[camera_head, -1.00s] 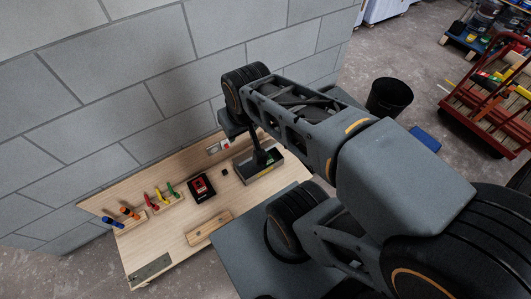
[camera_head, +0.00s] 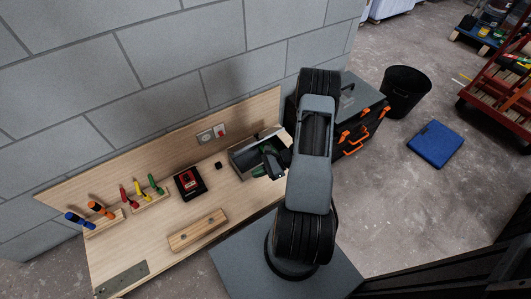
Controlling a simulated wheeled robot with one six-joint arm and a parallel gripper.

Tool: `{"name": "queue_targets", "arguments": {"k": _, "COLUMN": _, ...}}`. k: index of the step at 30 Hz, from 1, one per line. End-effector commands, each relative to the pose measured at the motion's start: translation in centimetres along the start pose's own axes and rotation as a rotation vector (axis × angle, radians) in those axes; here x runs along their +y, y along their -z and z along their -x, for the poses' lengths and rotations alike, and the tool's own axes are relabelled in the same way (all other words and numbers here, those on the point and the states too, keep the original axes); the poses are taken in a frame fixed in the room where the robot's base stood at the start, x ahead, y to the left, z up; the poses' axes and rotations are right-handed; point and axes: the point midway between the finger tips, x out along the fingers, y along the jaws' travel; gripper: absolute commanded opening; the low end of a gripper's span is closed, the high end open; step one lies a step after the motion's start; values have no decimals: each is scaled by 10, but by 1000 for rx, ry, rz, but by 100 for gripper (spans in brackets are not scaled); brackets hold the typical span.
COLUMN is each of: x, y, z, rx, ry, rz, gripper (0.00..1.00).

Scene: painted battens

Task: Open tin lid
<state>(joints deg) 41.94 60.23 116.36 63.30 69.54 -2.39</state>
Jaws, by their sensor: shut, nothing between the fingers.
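The grey metal tin (camera_head: 240,164) stands on the wooden workbench at its far right end, against the backboard. Its lid (camera_head: 268,134) looks raised along the back, and the dark inside shows. Something green (camera_head: 258,171) shows at the tin's front, partly hidden by my gripper. My gripper (camera_head: 269,158) is shut and empty, over the right part of the tin. I cannot tell whether it touches the tin or the lid. My arm hides the tin's right end.
On the workbench (camera_head: 150,229) are a red-and-black box (camera_head: 189,183), a wooden block (camera_head: 198,230), and racks with coloured-handled tools (camera_head: 140,193). A black toolbox (camera_head: 358,110) with orange latches, a black bin (camera_head: 405,91) and a blue case (camera_head: 435,144) stand right.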

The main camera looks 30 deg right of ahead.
Motion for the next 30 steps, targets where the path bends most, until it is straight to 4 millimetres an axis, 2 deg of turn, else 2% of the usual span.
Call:
{"name": "queue_targets", "arguments": {"k": 1, "x": 0, "y": 45, "z": -13, "rx": -53, "ry": 109, "rz": -93, "gripper": 0}}
{"name": "queue_targets", "arguments": {"k": 3, "x": -8, "y": 87, "z": -21, "rx": -116, "ry": 281, "rz": -205, "gripper": 0}}
{"name": "queue_targets", "arguments": {"k": 7, "x": -21, "y": 161, "z": -22, "rx": -203, "ry": 621, "rz": -368, "gripper": 0}}
{"name": "queue_targets", "arguments": {"k": 9, "x": -29, "y": 189, "z": -14, "rx": -228, "ry": 791, "rz": -416, "gripper": 0}}
{"name": "queue_targets", "arguments": {"k": 10, "x": -33, "y": 197, "z": -9, "rx": -234, "ry": 854, "rz": -426, "gripper": 0}}
{"name": "queue_targets", "arguments": {"k": 15, "x": -65, "y": 212, "z": 33, "rx": -249, "ry": 1132, "rz": -387, "gripper": 0}}
{"name": "queue_targets", "arguments": {"k": 19, "x": -77, "y": 214, "z": 54, "rx": -255, "ry": 1247, "rz": -353, "gripper": 0}}
{"name": "queue_targets", "arguments": {"k": 22, "x": -83, "y": 214, "z": 60, "rx": -263, "ry": 1287, "rz": -338, "gripper": 0}}
{"name": "queue_targets", "arguments": {"k": 25, "x": -93, "y": 212, "z": 58, "rx": -269, "ry": 1287, "rz": -325, "gripper": 0}}
{"name": "queue_targets", "arguments": {"k": 30, "x": -121, "y": 213, "z": 49, "rx": -268, "ry": 1284, "rz": -324, "gripper": 0}}
